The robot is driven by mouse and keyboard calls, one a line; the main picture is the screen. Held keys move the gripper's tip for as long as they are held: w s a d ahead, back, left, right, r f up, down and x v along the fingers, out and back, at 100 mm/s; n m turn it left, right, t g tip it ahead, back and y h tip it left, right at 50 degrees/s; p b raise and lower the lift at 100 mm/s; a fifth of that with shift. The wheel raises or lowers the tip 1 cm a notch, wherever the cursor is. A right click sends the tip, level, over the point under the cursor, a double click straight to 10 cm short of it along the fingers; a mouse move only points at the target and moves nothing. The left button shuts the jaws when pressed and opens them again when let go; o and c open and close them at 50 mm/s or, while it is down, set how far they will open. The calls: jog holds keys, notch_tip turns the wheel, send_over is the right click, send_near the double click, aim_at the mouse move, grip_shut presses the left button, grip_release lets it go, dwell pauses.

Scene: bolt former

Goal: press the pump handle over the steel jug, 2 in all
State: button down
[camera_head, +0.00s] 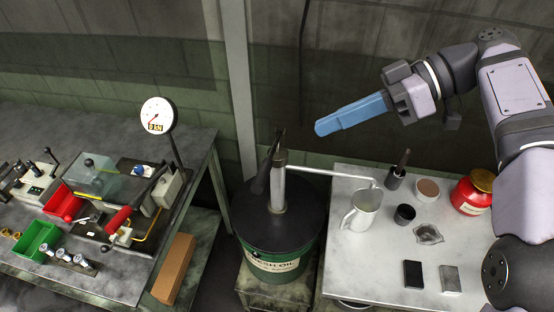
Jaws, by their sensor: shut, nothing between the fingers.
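The pump handle (264,172) is a dark lever on the grey pump column (279,182), on top of the dark-lidded green drum labelled fresh oil (272,262). The lever slants, with one end up by the column top and the other low to the left. A thin spout pipe (330,171) runs right from the column, and its bent end hangs over the steel jug (361,214). The jug stands upright on the right bench. Its contents cannot be made out. My gripper (321,128), with blue fingers, is shut and empty. It appears above and right of the handle, apart from it.
The right bench (350,270) also holds a dark cup (404,214), a red jar (473,192), a brush-like tool (398,172) and small blocks. The left bench carries a gauge (157,114), a red bin (64,203) and a green bin (37,240). A dark hose hangs on the wall.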

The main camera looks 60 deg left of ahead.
jog(key=shift+s, duration=0.1)
jog(key=d+f+p+x, duration=0.1)
jog(key=f+p+x, duration=0.1)
jog(key=x, duration=1)
jog(key=shift+f+p, duration=0.4)
jog(key=shift+p, duration=0.35)
jog(key=shift+d+f+b, duration=0.15)
jog(key=shift+b, duration=0.2)
